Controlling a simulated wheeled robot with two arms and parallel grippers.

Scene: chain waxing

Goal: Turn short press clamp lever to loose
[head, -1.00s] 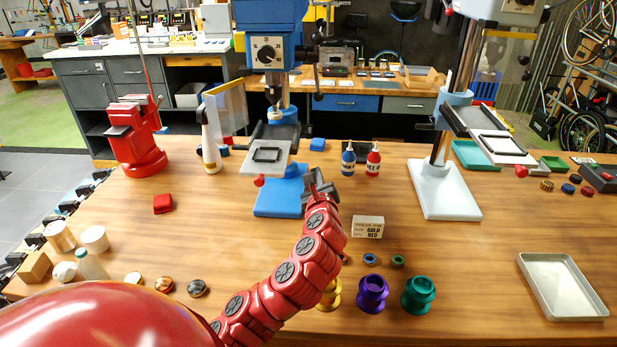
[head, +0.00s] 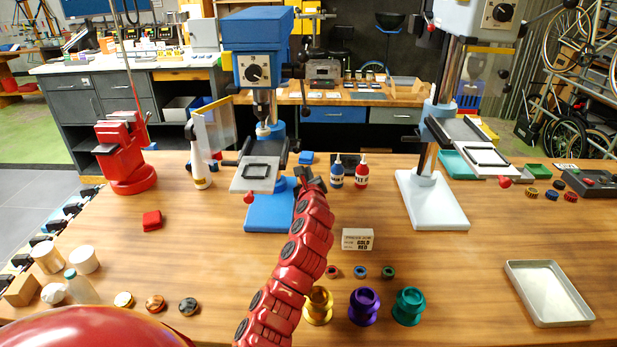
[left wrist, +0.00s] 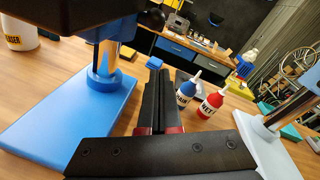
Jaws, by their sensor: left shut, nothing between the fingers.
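The shorter press is blue (head: 258,50), with a blue base (head: 270,212) and a grey table plate (head: 252,178) on its column. A red knob (head: 248,198) shows at the plate's front edge. I cannot make out the clamp lever clearly; a dark rounded part (left wrist: 152,18) shows near the column in the left wrist view. My left gripper (head: 308,178) is just right of the blue press's column, above the base's right edge. Its two dark fingers (left wrist: 158,100) are together and empty in the left wrist view. My right gripper is out of view.
A taller white press (head: 432,200) stands farther right. The table's right front holds a metal tray (head: 548,293).

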